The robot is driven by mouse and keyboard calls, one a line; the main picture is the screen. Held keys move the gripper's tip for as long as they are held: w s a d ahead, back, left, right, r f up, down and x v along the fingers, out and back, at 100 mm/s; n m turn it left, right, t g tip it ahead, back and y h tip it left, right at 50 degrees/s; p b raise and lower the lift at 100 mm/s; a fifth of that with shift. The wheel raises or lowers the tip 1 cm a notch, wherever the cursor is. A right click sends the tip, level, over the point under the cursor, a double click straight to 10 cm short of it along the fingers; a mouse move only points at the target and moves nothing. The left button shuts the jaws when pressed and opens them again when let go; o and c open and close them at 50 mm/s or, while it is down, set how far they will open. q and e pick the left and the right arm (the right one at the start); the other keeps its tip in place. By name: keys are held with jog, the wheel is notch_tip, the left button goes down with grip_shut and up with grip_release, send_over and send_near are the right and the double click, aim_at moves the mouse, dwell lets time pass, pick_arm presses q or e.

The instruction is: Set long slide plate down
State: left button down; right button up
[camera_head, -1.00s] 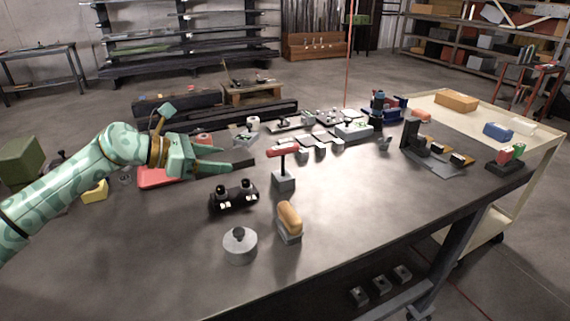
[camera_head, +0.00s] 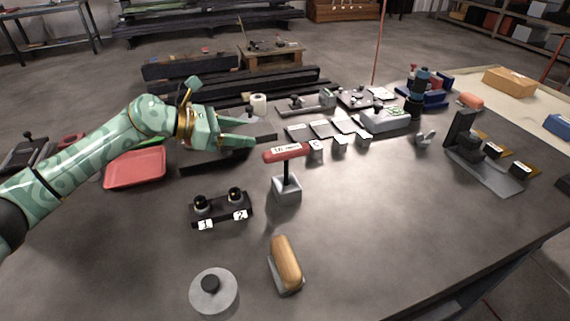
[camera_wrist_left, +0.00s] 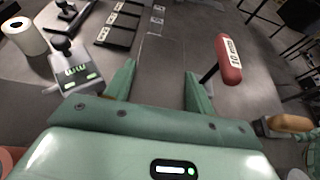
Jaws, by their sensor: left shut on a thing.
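The long slide plate (camera_wrist_left: 160,72) is a flat grey strip in the left wrist view. It lies between the two fingers of my left gripper (camera_wrist_left: 158,92) and runs out ahead of them. My left gripper (camera_head: 252,141) is shut on it, above the left rear part of the workbench (camera_head: 345,215). In the head view the plate is mostly hidden by the fingers and blends with dark parts behind, so I cannot tell whether it touches the bench.
A red-handled tool on a stand (camera_head: 286,188) is close right of my left gripper. A black two-knob block (camera_head: 221,208), a round grey weight (camera_head: 214,292) and a wooden-handled brush (camera_head: 285,264) stand nearer. A red tray (camera_head: 135,168) lies left. The bench's middle right is clear.

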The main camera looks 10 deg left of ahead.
pick_arm(q)
jog(key=b, duration=0.2)
send_over(244, 175)
jog(key=f, duration=0.6)
jog(key=shift+w, duration=0.25)
jog(key=shift+f, duration=1.95)
jog(key=shift+b, duration=0.3)
jog(key=shift+f, duration=0.15)
jog(key=c, duration=0.8)
grip_release()
jog(key=shift+s+f, duration=0.1)
